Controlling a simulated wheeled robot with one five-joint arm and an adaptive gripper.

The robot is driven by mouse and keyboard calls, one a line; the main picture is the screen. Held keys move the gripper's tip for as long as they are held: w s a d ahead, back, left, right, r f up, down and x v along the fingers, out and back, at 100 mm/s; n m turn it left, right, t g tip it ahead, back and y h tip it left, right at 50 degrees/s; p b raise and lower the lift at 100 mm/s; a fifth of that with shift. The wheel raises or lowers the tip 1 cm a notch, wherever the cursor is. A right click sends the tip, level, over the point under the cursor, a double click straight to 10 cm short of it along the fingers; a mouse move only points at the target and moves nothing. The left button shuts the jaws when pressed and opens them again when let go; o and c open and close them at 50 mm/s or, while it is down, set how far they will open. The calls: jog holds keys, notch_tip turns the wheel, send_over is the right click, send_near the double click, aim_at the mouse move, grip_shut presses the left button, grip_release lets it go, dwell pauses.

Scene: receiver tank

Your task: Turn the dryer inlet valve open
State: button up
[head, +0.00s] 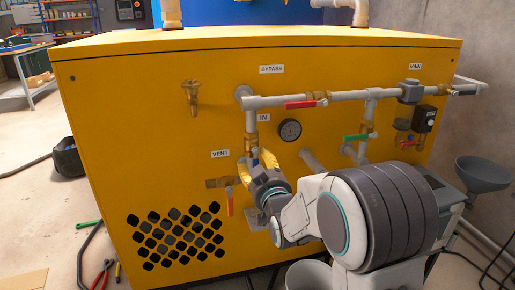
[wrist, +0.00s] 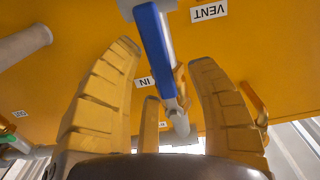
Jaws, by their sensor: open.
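The dryer inlet valve's blue lever (wrist: 154,48) shows in the wrist view beside the IN label (wrist: 143,82). It runs lengthwise near the grey pipe, at a slight angle to it. My gripper (wrist: 165,55) is open, with one yellow finger on each side of the lever; I cannot tell whether either touches it. In the head view my gripper (head: 262,160) is at the brass valve body (head: 251,139) below the IN label (head: 263,117), and it hides most of the lever.
The VENT valve with an orange lever (head: 230,201) is close at the lower left. A red BYPASS lever (head: 300,105), a gauge (head: 290,130) and a green lever (head: 355,137) are to the right. The yellow cabinet (head: 150,130) stands right behind.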

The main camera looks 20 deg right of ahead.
aim_at(255, 135)
jog(key=shift+r, duration=3.6)
